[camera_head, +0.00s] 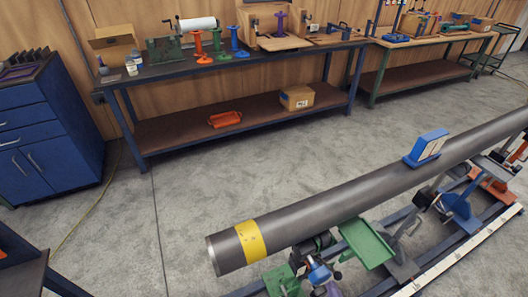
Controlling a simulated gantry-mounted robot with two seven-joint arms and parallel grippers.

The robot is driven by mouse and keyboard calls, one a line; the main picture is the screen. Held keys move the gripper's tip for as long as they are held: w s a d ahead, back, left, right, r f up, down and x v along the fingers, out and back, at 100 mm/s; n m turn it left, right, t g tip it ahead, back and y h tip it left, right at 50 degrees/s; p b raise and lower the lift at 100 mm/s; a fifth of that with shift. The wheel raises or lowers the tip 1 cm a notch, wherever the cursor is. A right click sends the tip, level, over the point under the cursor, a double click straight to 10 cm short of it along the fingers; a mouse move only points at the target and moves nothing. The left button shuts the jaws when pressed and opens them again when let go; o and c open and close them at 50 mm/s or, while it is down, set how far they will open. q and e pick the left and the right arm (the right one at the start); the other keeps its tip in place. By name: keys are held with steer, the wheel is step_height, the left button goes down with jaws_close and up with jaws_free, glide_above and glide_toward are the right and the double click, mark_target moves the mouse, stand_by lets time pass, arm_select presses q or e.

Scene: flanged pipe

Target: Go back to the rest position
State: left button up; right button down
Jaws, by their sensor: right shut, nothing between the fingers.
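A long grey steel pipe (340,203) runs from the lower middle up to the right edge, with a yellow band (250,240) near its open left end. It rests on a low stand with several clamps and supports. A blue block with a pale face (428,147) sits on top of the pipe. My left gripper is not in view.
A workbench (150,72) with spools, tools and boxes stands along the wooden wall, with a second bench (410,42) to its right. A blue drawer cabinet (45,130) stands at left. A green tray (366,242) sits by the pipe. The concrete floor between is clear.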

steer(key=s+r+m+g+h, duration=0.2)
steer(key=s+m+g, duration=0.6)
steer(key=s+g, duration=0.6)
step_height(320, 180, up, 38)
steer(key=f+t+p, duration=0.1)
steer(key=p, duration=3.8)
step_height(320, 180, down, 68)
steer(key=b, duration=6.9)
steer(key=shift+s+d+f, duration=0.2)
steer(key=shift+f, duration=0.05)
steer(key=shift+r, duration=0.1)
